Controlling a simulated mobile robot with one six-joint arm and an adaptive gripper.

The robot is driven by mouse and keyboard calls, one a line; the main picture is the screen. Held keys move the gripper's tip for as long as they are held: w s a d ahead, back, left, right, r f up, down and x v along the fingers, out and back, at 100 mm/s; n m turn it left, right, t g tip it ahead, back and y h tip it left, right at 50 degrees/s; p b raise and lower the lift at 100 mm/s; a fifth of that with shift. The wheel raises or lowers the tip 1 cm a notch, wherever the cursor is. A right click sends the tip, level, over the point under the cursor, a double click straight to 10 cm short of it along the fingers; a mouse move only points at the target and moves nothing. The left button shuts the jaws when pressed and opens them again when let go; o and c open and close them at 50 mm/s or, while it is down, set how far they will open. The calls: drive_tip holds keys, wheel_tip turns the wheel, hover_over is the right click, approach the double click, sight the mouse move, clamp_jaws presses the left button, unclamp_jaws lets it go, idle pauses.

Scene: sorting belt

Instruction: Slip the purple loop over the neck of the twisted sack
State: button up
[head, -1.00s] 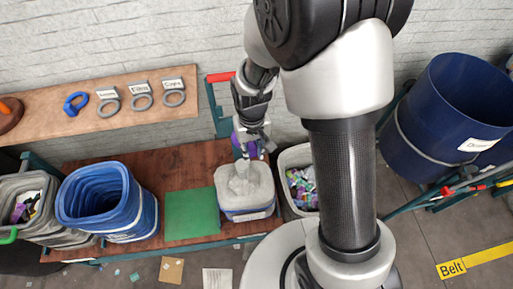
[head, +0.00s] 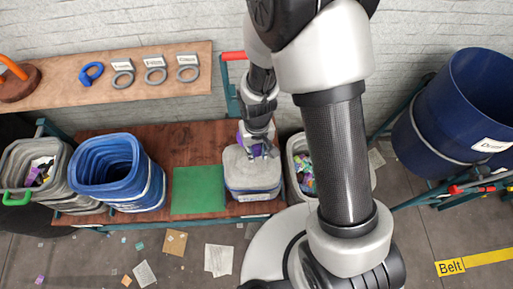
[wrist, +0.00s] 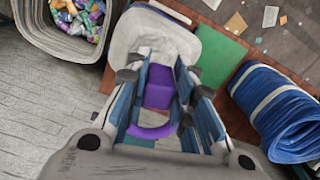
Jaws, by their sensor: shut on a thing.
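The purple loop (wrist: 150,131) is in my gripper; in the wrist view its block (wrist: 158,88) sits between the fingers and its curved band shows nearer the palm. My gripper (head: 260,152) is shut on it, and a bit of purple also shows beside the fingers in the head view. The sack also shows in the wrist view (wrist: 150,33), beyond the fingers. Its twisted neck is not clearly visible, and I cannot tell whether the loop is around it.
A green mat (head: 198,190) and a blue bin (head: 117,172) stand left of the crate. A bin of coloured wrappers (head: 301,148) is close on its right. The shelf (head: 50,78) behind holds a blue loop (head: 91,73) and several grey rings.

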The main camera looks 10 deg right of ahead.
wheel_tip(320, 180, down, 14)
drive_tip(key=b, duration=1)
drive_tip(key=shift+r, duration=0.2)
idle(0.4)
drive_tip(key=o, duration=1)
drive_tip(key=shift+c, duration=0.2)
wheel_tip(320, 180, up, 12)
drive_tip(key=shift+r, duration=0.1)
idle(0.5)
